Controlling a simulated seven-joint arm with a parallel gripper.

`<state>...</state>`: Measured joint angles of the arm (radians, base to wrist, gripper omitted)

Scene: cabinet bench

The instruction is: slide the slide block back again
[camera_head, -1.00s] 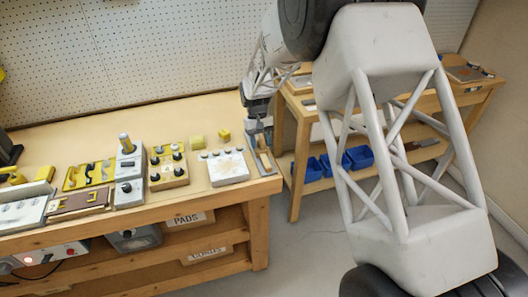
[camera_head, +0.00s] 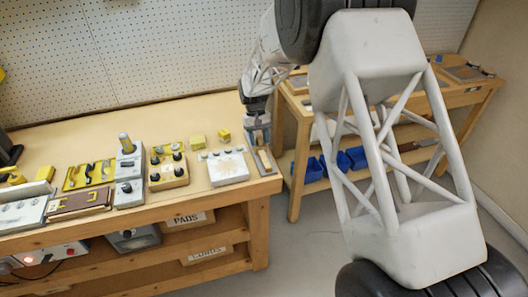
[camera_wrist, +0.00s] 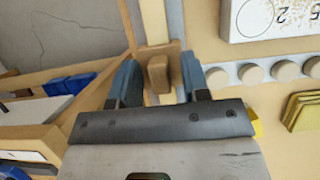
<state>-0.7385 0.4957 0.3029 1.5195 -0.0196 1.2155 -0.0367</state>
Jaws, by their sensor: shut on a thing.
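The slide block (camera_wrist: 158,75) is a small wooden block in the wrist view, sitting on a slide rail (camera_wrist: 153,22) with a pale wooden strip. My gripper (camera_wrist: 159,80) has its two blue fingers on either side of the block and is shut on it. In the head view the rail (camera_head: 263,161) lies at the right end of the bench, and my gripper (camera_head: 257,132) is over its far part. The block itself is hidden by the fingers in the head view.
The bench's right edge is just beside the rail. A second wooden table (camera_head: 440,92) stands to the right.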

